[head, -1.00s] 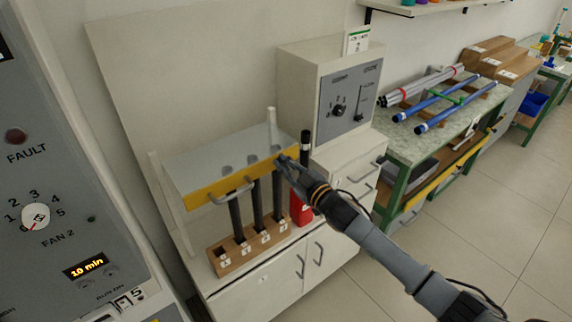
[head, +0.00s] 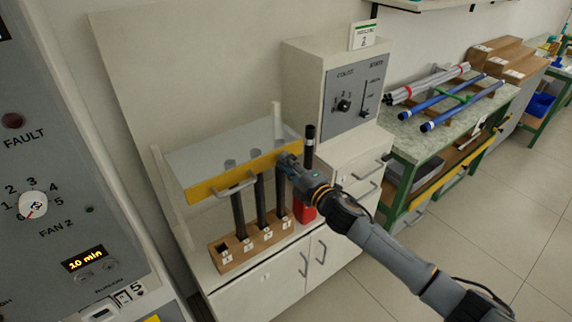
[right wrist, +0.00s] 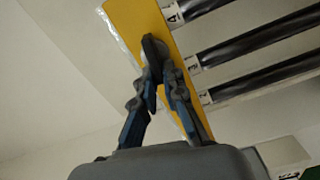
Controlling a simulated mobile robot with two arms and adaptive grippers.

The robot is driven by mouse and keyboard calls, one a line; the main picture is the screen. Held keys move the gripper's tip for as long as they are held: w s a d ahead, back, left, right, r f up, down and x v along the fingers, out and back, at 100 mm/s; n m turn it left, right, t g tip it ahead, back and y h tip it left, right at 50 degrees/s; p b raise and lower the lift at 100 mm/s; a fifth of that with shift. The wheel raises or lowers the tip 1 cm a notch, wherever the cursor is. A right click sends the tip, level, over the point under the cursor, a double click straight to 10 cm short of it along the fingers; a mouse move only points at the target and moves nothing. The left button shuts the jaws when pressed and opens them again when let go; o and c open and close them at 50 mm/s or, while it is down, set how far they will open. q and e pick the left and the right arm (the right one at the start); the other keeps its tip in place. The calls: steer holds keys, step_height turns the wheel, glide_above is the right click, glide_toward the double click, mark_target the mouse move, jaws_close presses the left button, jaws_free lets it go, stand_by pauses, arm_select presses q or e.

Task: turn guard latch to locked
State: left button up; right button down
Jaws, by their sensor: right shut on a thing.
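The clear guard has a yellow front bar (head: 215,187) with a grey handle (head: 236,187). It stands over a wooden rack (head: 233,257) holding dark rods. My right gripper (head: 288,161) is at the right end of the yellow bar. In the right wrist view its fingers (right wrist: 160,82) are closed on a small dark latch (right wrist: 152,47) against the yellow bar (right wrist: 133,18). The fingers hide much of the latch, so I cannot tell its exact angle or any lock marking. My left gripper is not in view.
A grey control box (head: 352,98) is behind. A bench with blue tubes (head: 455,92) stands at the right; the floor before it is clear.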

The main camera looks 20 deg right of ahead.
steer(key=shift+f+n, duration=0.2)
steer(key=shift+n, duration=0.6)
steer(key=c, duration=1.4)
jaws_free()
steer(key=v, duration=1.2)
